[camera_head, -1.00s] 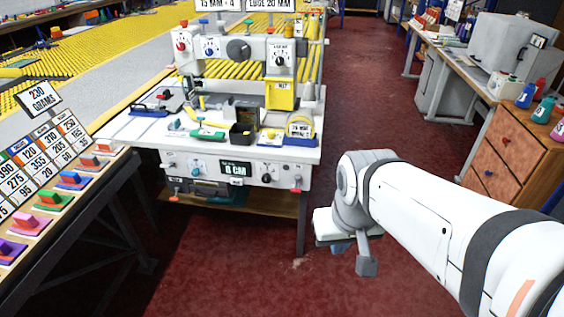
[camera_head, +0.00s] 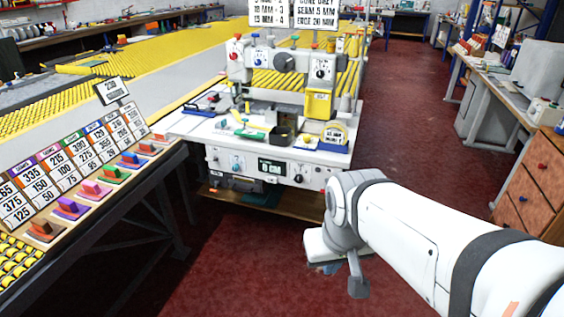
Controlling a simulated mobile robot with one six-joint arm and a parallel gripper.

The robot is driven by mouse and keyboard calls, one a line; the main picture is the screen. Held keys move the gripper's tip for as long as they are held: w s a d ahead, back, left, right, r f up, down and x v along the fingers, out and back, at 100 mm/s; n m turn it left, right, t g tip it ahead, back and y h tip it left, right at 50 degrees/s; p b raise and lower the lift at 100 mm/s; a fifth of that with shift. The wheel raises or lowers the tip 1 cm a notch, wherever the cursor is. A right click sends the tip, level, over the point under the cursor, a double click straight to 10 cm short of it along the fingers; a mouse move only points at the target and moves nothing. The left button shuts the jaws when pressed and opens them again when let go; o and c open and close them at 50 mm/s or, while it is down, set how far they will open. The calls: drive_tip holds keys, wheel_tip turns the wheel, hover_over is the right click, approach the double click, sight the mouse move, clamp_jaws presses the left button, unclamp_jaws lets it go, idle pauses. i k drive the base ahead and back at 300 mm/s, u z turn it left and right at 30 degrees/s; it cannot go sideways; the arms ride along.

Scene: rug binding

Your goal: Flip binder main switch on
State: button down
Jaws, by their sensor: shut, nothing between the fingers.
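The binder machine (camera_head: 222,131) is a white bench unit with an upper bridge of knobs and a front panel. The panel has a dark display reading 8 CM (camera_head: 272,167), a teal knob (camera_head: 237,161) and a dark knob (camera_head: 298,178). A red knob (camera_head: 237,60) and a dark dial (camera_head: 284,62) sit on the bridge. I cannot tell which control is the main switch or its position. My gripper (camera_head: 357,286) hangs low in front of the machine's right side, shut and empty, apart from it. My wrist and the steep view partly hide it.
A sloped rack with numbered cards and coloured blocks (camera_head: 91,189) stands at the left. A yellow bin (camera_head: 318,104) hangs on the machine's bridge. An orange drawer cabinet (camera_head: 527,195) stands at the right. The red floor (camera_head: 420,140) between machine and cabinet is clear.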

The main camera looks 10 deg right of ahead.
sight(322, 192)
drive_tip(key=u, duration=0.85)
drive_tip(key=i, duration=1.6)
drive_tip(key=z, duration=2.25)
